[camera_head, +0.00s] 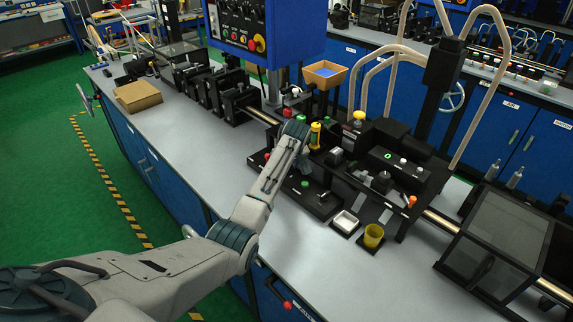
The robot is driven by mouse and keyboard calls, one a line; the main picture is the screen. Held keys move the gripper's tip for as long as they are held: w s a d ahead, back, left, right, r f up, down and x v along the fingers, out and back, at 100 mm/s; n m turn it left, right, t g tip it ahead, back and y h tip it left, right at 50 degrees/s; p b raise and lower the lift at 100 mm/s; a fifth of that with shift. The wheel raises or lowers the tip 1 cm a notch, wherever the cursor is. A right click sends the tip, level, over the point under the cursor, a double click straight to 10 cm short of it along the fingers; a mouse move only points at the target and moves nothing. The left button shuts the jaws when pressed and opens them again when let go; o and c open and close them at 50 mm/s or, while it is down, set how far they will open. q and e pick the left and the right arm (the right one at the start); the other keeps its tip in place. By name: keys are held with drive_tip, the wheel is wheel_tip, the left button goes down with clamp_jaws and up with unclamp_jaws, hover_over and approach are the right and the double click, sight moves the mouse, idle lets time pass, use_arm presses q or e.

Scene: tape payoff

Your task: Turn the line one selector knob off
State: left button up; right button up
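The selector knob for line one cannot be singled out at this size. A blue control panel (262,25) at the top carries several dark knobs, a yellow-and-red button (260,43) and small coloured buttons. A low black box (314,198) with a green button and small dark controls sits on the bench beside my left forearm. My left arm reaches in from the lower left, and its wrist end (296,129) is over the bench, below the panel and apart from it. The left fingers cannot be made out. My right gripper is not in view.
A yellow cylinder (315,135) stands close to my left wrist. Black machinery (400,170) fills the bench to the right. The grey bench top (185,135) is bare left of my arm.

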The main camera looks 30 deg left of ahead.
use_arm(q)
drive_tip(key=shift+f, duration=0.1)
drive_tip(key=shift+c, duration=0.4)
drive_tip(key=c, duration=0.9)
drive_tip(key=shift+a+r+m+t+h+p, duration=0.15)
drive_tip(key=shift+m+t+h+p, duration=0.25)
drive_tip(key=shift+m+p, duration=0.9)
drive_tip(key=m+h+p, duration=0.1)
drive_tip(key=m+p, duration=0.1)
drive_tip(key=m, duration=0.1)
drive_tip(key=shift+m+t+p, duration=0.3)
drive_tip(key=shift+p, duration=0.05)
drive_tip(key=shift+a+m+h+p, duration=0.15)
drive_tip(key=shift+m+h+p, duration=0.35)
drive_tip(key=shift+m, duration=0.7)
drive_tip(key=shift+m+h, duration=0.7)
drive_tip(key=shift+m, duration=0.9)
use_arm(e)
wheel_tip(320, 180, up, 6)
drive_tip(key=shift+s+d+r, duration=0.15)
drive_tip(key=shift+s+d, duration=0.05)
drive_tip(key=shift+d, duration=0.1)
